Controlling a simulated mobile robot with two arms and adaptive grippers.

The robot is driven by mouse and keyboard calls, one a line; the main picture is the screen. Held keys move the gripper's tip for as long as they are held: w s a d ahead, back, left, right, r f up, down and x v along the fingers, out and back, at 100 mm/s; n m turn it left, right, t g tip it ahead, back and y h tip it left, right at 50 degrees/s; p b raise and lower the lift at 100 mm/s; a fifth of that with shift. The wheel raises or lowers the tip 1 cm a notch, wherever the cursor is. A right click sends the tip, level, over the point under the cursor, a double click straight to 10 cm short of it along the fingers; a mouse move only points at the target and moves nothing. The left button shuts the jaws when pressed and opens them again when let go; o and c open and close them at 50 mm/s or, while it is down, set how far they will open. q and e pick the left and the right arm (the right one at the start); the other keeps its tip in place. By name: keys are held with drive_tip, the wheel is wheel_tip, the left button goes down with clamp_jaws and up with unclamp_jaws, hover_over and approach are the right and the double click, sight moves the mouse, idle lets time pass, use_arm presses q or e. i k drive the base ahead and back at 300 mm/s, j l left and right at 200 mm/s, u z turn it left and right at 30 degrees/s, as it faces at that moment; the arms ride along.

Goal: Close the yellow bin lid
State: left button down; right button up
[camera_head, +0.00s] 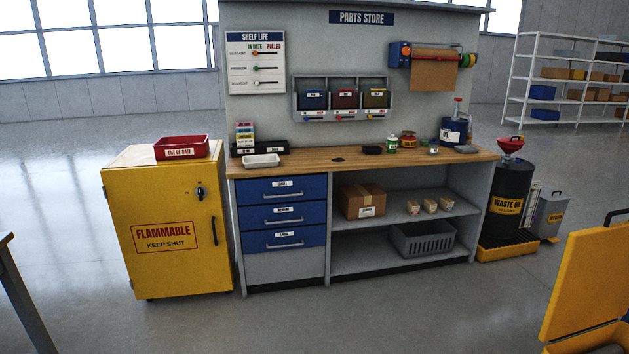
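At the right edge of the head view is a yellow lid (588,282), standing up steeply and cut off by the picture's edge. A dark handle (616,215) shows at its top. Below it, at the bottom right corner, a small part of a yellow bin (575,349) shows. The lid stands open on the bin; most of the bin is out of the picture. Neither of my grippers is in view.
A workbench (460,157) with blue drawers stands ahead. A yellow flammables cabinet (165,265) with a red tray (181,148) is left of it. A waste oil drum (508,200) stands right. A table corner (8,240) shows at left. The front floor is clear.

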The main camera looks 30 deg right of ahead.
sight(591, 290)
drive_tip(key=i+z, duration=0.25)
drive_tip(key=i, duration=0.3)
drive_tip(key=i+j+z, duration=0.1)
drive_tip(key=i+z, duration=0.15)
drive_tip(key=i, duration=0.25)
drive_tip(key=i+j+z, duration=0.25)
drive_tip(key=i, duration=0.3)
drive_tip(key=i+l+z, duration=0.1)
drive_tip(key=i+z, duration=0.15)
drive_tip(key=z, duration=0.25)
drive_tip(key=i+z, duration=0.2)
drive_tip(key=z, duration=0.3)
drive_tip(key=i+j+z, duration=0.15)
drive_tip(key=z, duration=0.35)
drive_tip(key=i+j+z, duration=0.2)
drive_tip(key=z, duration=0.3)
drive_tip(key=i+j, duration=0.05)
drive_tip(key=i, duration=0.05)
